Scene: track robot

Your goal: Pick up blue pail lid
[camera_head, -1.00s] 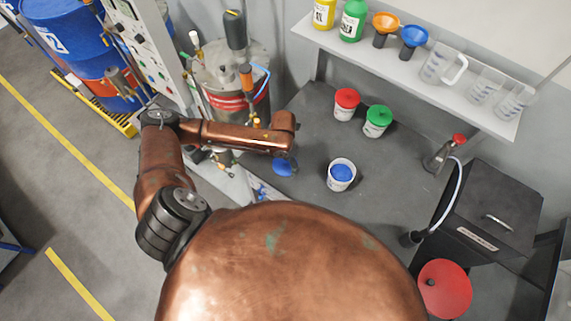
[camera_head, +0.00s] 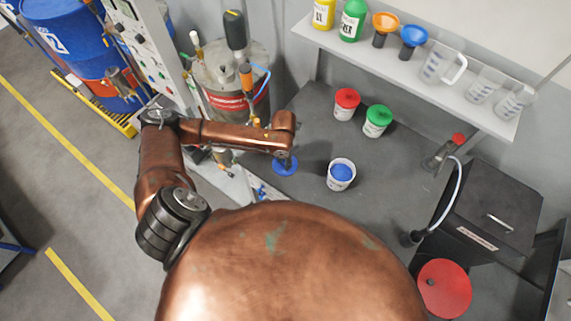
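The blue pail lid (camera_head: 285,170) is a round blue disc directly under the end of my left arm, and it looks roughly flat. My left gripper (camera_head: 284,157) points down at the lid, with its dark tip over the lid's far part. The fingers are mostly hidden and too small to show whether they grip the lid, and I cannot tell if the lid touches the bench. A white pail (camera_head: 341,185) with blue inside its rim stands to the right of the lid, apart from it. My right gripper is not in view.
A red-topped pail (camera_head: 347,98) and a green-topped pail (camera_head: 378,115) stand behind on the dark bench (camera_head: 315,140). A shelf (camera_head: 470,108) with bottles, funnels and jugs is above. A black box (camera_head: 490,215) is at right, a metal drum (camera_head: 232,85) at left.

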